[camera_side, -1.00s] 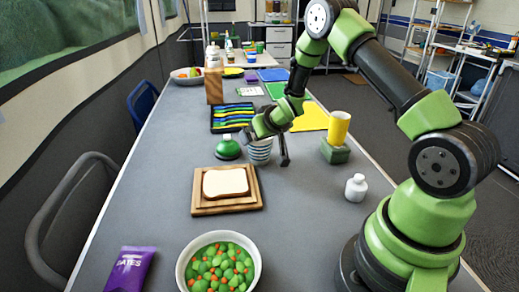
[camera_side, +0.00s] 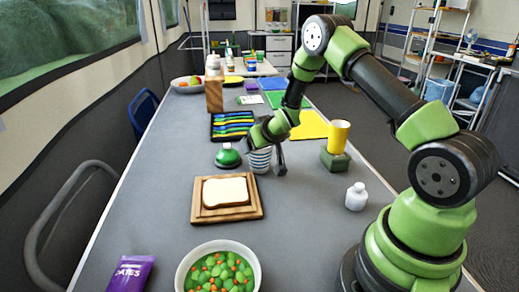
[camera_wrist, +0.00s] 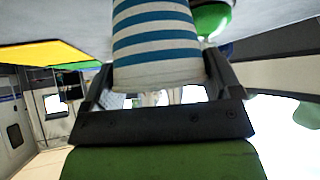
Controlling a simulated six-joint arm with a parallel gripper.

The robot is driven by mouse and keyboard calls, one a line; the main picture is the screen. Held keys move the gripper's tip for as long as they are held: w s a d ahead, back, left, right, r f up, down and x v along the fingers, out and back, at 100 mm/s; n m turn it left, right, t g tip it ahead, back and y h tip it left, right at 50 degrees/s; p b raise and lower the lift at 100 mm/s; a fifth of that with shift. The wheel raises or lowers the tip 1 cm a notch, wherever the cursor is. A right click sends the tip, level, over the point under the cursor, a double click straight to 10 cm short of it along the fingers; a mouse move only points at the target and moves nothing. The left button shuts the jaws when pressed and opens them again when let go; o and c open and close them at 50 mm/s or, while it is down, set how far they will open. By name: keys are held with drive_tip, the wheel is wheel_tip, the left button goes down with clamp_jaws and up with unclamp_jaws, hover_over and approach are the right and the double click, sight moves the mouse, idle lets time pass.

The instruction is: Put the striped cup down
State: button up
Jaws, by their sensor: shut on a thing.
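The blue-and-white striped cup (camera_side: 260,161) is in my gripper (camera_side: 268,158), with one dark finger visible on its right side in the side view. In the wrist view, the cup (camera_wrist: 156,45) sits between the two fingers (camera_wrist: 158,75).
A bread slice (camera_side: 225,191) on a wooden board (camera_side: 200,213) lies in front. A yellow cup (camera_side: 339,137) stands on a green block (camera_side: 335,160) to the right. A white bottle (camera_side: 356,197) is nearer. Table between them is clear.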

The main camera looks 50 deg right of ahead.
wheel_tip(320, 180, up, 9)
drive_tip(key=s+a+r+n+y, duration=0.2)
drive_tip(key=s+a, duration=0.1)
drive_tip(key=a, duration=0.5)
drive_tip(key=s+a+r+n+y, duration=0.1)
drive_tip(key=s+a+r+n, duration=0.15)
drive_tip(key=a, duration=0.45)
drive_tip(key=s+d+f+n+y, duration=0.2)
drive_tip(key=s+d, duration=0.2)
drive_tip(key=s, duration=0.2)
drive_tip(key=s+d+f+n+y, duration=0.2)
drive_tip(key=s+d+n, duration=0.1)
drive_tip(key=s+d, duration=0.15)
drive_tip(key=shift+s+a+f, duration=0.1)
drive_tip(key=shift+s+f, duration=0.05)
drive_tip(key=shift+f, duration=1.45)
drive_tip(key=shift+s+a+f, duration=0.1)
drive_tip(key=shift+s+f, duration=0.1)
drive_tip(key=shift+f, duration=1.35)
drive_tip(key=shift+s+a+f, duration=0.1)
drive_tip(key=shift+s+f, duration=0.05)
drive_tip(key=shift+f, duration=1.45)
drive_tip(key=shift+f, duration=0.15)
